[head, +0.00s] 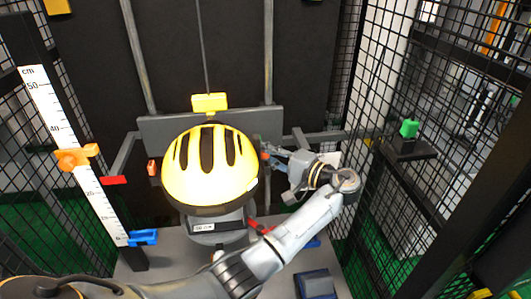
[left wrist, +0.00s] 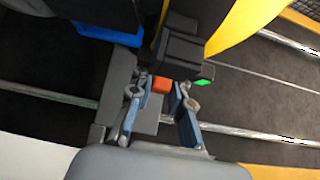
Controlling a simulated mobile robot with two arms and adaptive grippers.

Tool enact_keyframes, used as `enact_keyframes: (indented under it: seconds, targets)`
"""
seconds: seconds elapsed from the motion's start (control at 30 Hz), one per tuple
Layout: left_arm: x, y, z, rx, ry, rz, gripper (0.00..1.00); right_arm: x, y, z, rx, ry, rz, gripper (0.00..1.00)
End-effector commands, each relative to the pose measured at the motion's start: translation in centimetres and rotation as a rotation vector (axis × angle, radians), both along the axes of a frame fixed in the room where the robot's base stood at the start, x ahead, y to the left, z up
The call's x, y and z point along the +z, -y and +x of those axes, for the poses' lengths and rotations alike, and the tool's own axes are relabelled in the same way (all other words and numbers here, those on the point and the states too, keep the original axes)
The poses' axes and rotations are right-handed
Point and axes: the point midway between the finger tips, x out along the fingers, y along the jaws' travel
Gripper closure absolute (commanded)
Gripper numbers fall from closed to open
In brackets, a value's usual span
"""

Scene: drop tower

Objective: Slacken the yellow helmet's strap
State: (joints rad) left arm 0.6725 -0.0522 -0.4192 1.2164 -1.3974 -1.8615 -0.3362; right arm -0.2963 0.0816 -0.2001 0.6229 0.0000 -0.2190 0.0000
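The yellow helmet (head: 210,168) with dark vents sits on a headform in the head view, and part of its yellow shell (left wrist: 245,22) shows at the top of the left wrist view. My left gripper (head: 270,158) points left at the helmet's right side. In the left wrist view its two blue-grey fingers (left wrist: 162,92) stand close on either side of a small orange piece (left wrist: 161,85). I cannot tell whether they press on it. A dark box (left wrist: 185,48) with a green mark is just beyond the fingertips. The strap cannot be made out clearly. My right gripper is not in view.
A yellow block (head: 210,103) hangs above the helmet on a line. A cm scale (head: 75,160) with an orange slider (head: 77,156) and a blue slider (head: 143,237) stands at left. A green button (head: 409,128) is at right. Black mesh walls enclose both sides.

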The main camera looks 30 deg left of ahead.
Motion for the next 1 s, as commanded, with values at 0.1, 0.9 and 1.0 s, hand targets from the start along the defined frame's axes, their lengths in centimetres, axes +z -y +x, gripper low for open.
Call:
enact_keyframes:
  seconds: [0.1, 0.9, 1.0]
  targets:
    - [0.0, 0.0, 0.0, 0.000, 0.000, 0.000, 0.92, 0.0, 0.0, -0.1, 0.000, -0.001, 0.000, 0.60]
    - [3.8, -0.1, 0.2, 0.001, 0.000, 0.000, 0.66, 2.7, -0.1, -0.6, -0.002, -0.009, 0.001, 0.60]
    - [3.7, -0.1, 0.2, 0.000, 0.000, 0.000, 0.58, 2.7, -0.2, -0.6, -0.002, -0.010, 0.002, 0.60]
